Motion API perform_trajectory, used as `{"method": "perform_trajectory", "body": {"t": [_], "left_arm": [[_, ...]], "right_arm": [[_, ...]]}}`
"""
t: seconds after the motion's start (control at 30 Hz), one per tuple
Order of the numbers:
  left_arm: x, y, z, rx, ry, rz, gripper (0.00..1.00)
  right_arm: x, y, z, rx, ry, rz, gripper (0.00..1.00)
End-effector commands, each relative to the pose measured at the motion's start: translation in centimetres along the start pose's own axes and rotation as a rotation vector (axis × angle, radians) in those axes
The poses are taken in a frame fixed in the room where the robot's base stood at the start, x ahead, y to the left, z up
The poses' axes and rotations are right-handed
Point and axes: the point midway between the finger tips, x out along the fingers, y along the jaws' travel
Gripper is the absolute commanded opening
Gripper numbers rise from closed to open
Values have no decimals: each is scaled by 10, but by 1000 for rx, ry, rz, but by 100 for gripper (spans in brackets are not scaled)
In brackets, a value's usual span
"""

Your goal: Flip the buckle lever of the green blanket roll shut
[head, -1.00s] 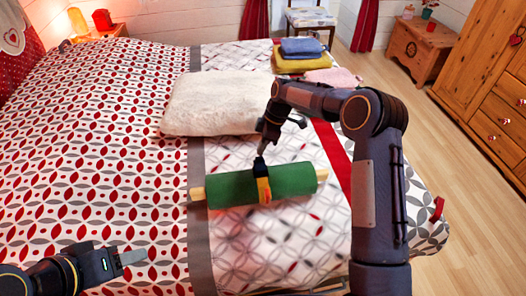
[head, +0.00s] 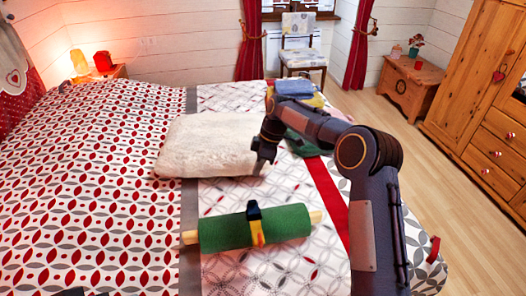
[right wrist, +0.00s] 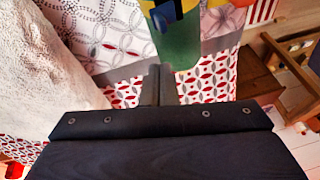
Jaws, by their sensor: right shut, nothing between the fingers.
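The green blanket roll (head: 285,222) lies crosswise on the bed, with a pale rod end showing at each side. A yellow strap (head: 257,236) wraps its middle, and a dark buckle (head: 254,213) sits on top. In the right wrist view the roll (right wrist: 179,50) is at the top, with a small blue buckle part (right wrist: 161,21) on the strap. I cannot tell how far the lever is folded. My right gripper (head: 259,168) is shut and empty beyond the roll, apart from it, near the pillow's right edge. Its fingers (right wrist: 158,84) show shut in the wrist view. My left gripper's fingers are out of view.
A cream fluffy pillow (head: 205,146) lies behind the roll, close to my right gripper. Folded cloths (head: 295,88) are stacked at the bed's far end, partly behind my arm. The bed left of the roll is clear. A wooden chest (head: 410,85) stands back right.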

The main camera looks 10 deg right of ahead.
Motion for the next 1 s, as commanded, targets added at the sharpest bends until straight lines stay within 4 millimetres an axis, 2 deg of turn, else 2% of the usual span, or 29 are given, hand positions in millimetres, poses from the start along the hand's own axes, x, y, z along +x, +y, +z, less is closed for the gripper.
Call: {"method": "perform_trajectory", "body": {"t": [0.13,0.33,0.9,1.0], "left_arm": [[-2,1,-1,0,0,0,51],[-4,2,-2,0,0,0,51],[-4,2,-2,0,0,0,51],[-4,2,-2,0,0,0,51]], "right_arm": [[-23,14,-1,1,1,4,0],[-40,23,-1,1,0,1,0],[-44,25,-1,1,0,0,0],[-50,23,0,10,1,7,0]]}}
